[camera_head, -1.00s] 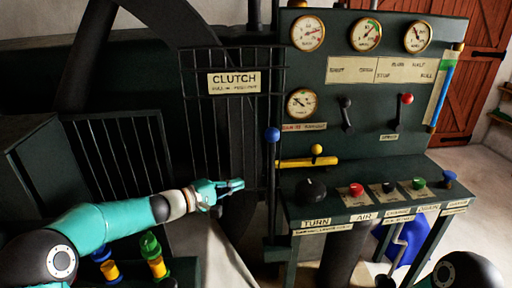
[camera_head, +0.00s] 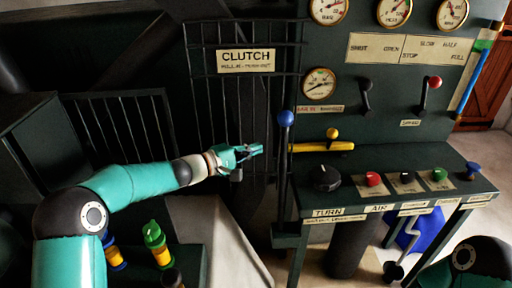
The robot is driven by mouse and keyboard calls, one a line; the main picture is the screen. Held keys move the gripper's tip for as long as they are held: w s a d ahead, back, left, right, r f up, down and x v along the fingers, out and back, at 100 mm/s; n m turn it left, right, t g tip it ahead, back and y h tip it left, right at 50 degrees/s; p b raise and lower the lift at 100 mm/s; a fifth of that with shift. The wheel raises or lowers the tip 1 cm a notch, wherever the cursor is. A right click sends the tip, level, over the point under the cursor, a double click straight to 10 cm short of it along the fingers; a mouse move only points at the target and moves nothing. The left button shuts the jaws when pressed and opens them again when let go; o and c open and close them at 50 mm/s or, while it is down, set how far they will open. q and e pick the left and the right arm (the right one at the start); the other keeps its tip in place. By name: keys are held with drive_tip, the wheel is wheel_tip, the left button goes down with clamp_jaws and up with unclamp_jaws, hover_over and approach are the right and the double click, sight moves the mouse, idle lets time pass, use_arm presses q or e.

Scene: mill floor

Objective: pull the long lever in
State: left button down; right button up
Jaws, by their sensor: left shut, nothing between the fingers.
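The long lever (camera_head: 283,175) is a tall dark rod with a blue ball knob (camera_head: 286,118) on top. It stands upright in front of the barred guard, left of the control desk. A CLUTCH sign (camera_head: 245,61) hangs on the bars above and left of it. My left gripper (camera_head: 255,150) is shut and empty. It appears just left of the lever, a little below the knob, with a small gap in the picture. I cannot tell the depth between them. My right arm shows only in part at the lower right; its gripper is out of view.
The control desk (camera_head: 440,168) right of the lever carries a black knob (camera_head: 324,178) and several coloured buttons. A yellow handle (camera_head: 322,147) sticks out close right of the lever. Green and yellow oil cans (camera_head: 156,243) stand at the lower left.

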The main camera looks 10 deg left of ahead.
use_arm(q)
drive_tip(key=p+x, duration=0.2)
drive_tip(key=x, duration=0.6)
use_arm(e)
wheel_tip(320, 180, up, 3)
drive_tip(key=shift+f, duration=0.15)
use_arm(q)
drive_tip(key=shift+s, duration=0.1)
